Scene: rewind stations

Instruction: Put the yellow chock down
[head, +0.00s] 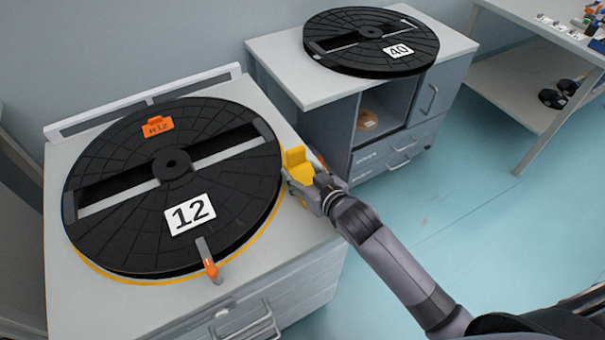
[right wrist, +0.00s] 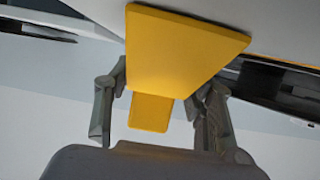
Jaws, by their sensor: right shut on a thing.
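The yellow chock (head: 298,163) is at the right edge of the black reel marked 12 (head: 120,205), over the right side of the near cabinet top. My right gripper (head: 312,186) is shut on it. In the right wrist view the yellow chock (right wrist: 180,55) fills the upper middle, with its narrow part between the two fingers of my right gripper (right wrist: 160,108). I cannot tell whether the chock touches the reel or the cabinet top. My left gripper is not in view.
An orange tag (head: 157,126) sits on the reel. An orange-tipped lever (head: 210,268) stands at its front edge. A second cabinet (head: 285,70) with reel 40 (head: 350,62) stands behind to the right. A table (head: 545,20) is at far right. The floor between is clear.

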